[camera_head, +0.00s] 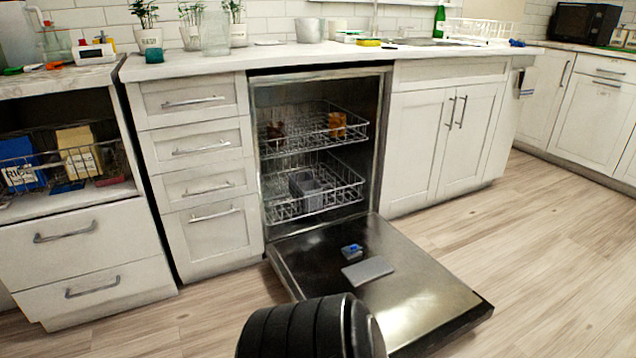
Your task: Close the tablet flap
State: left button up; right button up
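The dishwasher door (430,295) is folded down flat, with its dark inner face up. On it is a small grey compartment with a blue tablet (351,249) showing in it. A flat light-grey flap (368,271) lies just in front of the compartment, apart from the blue tablet, so the compartment looks uncovered. Neither gripper shows. A black ribbed part of my own body covers the near left edge of the door at the bottom centre; I cannot tell which arm it belongs to.
The dishwasher's upper rack (345,128) and lower rack (345,190) sit inside the cavity, with brown items above and a grey basket (306,190) below. Drawers (215,235) flank the left, cabinets (415,150) the right. The wood floor (540,240) at right is clear.

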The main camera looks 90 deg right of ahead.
aim_at(350, 248)
jog(key=i+z, duration=0.25)
jog(key=z, duration=0.15)
jog(key=i+z, duration=0.25)
jog(key=z, duration=0.2)
jog(key=i+z, duration=0.25)
jog(key=z, duration=0.15)
jog(key=i+j+z, duration=0.2)
jog(key=z, duration=0.2)
jog(key=i+z, duration=0.2)
jog(key=z, duration=0.25)
jog(key=i+z, duration=0.15)
jog(key=z, duration=0.35)
jog(key=i+j+z, duration=0.15)
jog(key=z, duration=0.3)
jog(key=i+j+z, duration=0.1)
jog(key=j+z, duration=0.15)
jog(key=z, duration=0.25)
jog(key=i+j+z, duration=0.1)
jog(key=z, duration=0.35)
jog(key=i+j+z, duration=0.2)
jog(key=j+z, duration=0.3)
jog(key=i+j+z, duration=0.1)
jog(key=j+z, duration=0.85)
jog(key=i+j, duration=0.35)
jog(key=i, duration=0.15)
